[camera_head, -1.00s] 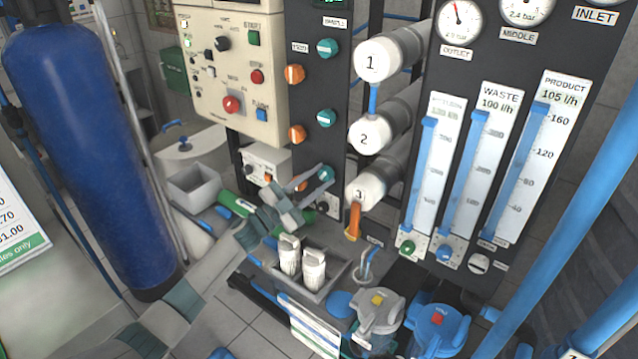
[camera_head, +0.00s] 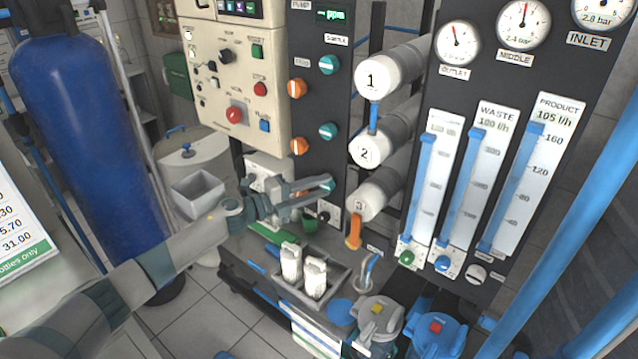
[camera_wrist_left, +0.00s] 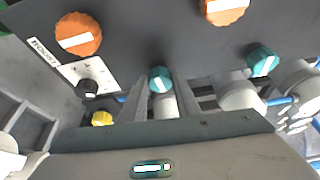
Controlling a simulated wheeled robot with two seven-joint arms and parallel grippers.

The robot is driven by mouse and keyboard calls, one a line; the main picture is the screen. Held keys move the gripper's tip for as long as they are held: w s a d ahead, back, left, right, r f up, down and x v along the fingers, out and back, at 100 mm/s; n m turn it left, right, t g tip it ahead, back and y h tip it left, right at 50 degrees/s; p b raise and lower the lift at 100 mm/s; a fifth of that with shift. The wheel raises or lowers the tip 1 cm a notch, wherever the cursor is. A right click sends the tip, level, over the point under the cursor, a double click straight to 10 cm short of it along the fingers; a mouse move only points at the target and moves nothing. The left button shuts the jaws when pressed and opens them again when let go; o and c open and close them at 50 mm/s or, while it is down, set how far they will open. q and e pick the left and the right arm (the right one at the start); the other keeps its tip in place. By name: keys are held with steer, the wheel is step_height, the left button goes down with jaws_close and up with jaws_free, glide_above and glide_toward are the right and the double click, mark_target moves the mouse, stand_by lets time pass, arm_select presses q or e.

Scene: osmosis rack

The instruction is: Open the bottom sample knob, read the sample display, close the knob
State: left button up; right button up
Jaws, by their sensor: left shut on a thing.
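My left gripper (camera_head: 322,187) reaches in from the left to the lower end of the dark panel's knob column. In the left wrist view, the bottom teal sample knob (camera_wrist_left: 160,79) sits between the fingertips, and the gripper (camera_wrist_left: 160,92) is shut on it. In the head view the fingers largely hide this knob. Two more teal knobs, the upper (camera_head: 328,64) and the middle (camera_head: 328,130), are above it. The sample display (camera_head: 332,15) at the top shows green "ppm"; its number is too small to read. My right gripper is out of view.
Orange knobs (camera_head: 298,88) line the panel's left side. White-capped cylinders (camera_head: 372,152) stand close to the right of the gripper. Below are a grey tray (camera_head: 281,284) with white bottles and a grey bin (camera_head: 197,193). A blue tank (camera_head: 85,130) stands left.

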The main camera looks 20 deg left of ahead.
arm_select(q)
steer(key=shift+m+g+y+p, duration=0.3)
steer(key=shift+m+p, duration=0.15)
steer(key=shift+m, duration=0.25)
steer(key=o, duration=1)
steer(key=shift+o, duration=0.2)
steer(key=b+v, duration=0.6)
steer(key=v, duration=1.1)
steer(key=shift+s+b, duration=0.15)
steer(key=shift+b, duration=0.25)
steer(key=shift+a, duration=0.1)
